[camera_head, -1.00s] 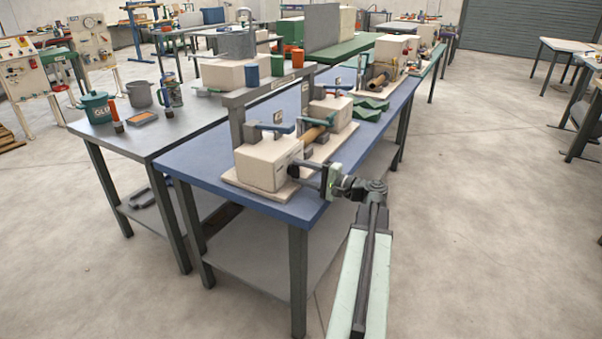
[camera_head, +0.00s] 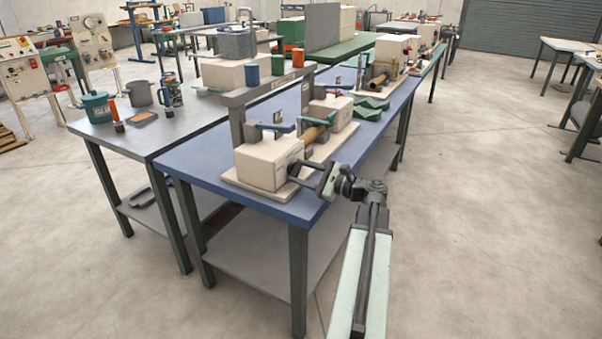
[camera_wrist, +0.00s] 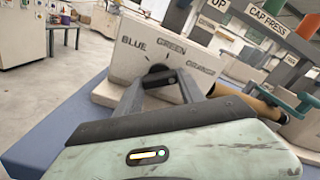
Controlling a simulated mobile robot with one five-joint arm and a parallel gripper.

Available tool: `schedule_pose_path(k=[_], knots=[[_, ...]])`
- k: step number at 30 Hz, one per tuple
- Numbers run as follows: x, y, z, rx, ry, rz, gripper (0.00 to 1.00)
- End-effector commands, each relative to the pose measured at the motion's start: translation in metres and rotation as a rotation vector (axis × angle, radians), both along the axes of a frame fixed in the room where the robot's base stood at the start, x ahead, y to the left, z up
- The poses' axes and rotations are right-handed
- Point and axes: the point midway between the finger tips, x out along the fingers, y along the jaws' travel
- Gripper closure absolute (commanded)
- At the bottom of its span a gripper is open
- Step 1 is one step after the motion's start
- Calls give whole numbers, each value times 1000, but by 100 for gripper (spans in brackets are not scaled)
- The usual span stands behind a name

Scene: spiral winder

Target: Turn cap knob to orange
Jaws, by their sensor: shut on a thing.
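The cap knob (camera_wrist: 158,76) is a small dark knob on the front face of a cream box (camera_wrist: 165,52). The words BLUE, GREEN and ORANGE are printed in an arc above it, with ORANGE at the right. My gripper (camera_wrist: 160,86) is shut on the knob, one finger on each side of it. In the head view my gripper (camera_head: 294,174) is at the right face of the same box (camera_head: 262,164), with its body tilted. The knob is mostly hidden there. Which word the knob points to cannot be told.
A CAP PRESS sign (camera_wrist: 267,20) stands behind the box at the right. Blue (camera_head: 252,76), green (camera_head: 277,65) and orange (camera_head: 298,58) cylinders stand on the beam above. A brown roll (camera_head: 314,133) lies behind the box. The floor right of the blue table (camera_head: 200,160) is clear.

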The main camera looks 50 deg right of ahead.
Motion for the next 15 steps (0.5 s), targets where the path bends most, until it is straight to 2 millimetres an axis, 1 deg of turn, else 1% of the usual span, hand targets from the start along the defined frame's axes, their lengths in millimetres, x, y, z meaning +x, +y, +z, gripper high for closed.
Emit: schedule_pose_path(k=[6, 15], knots=[[-1, 1, -2, 72, 24, 5, 95], [-1, 1, -2, 106, 33, 4, 95]])
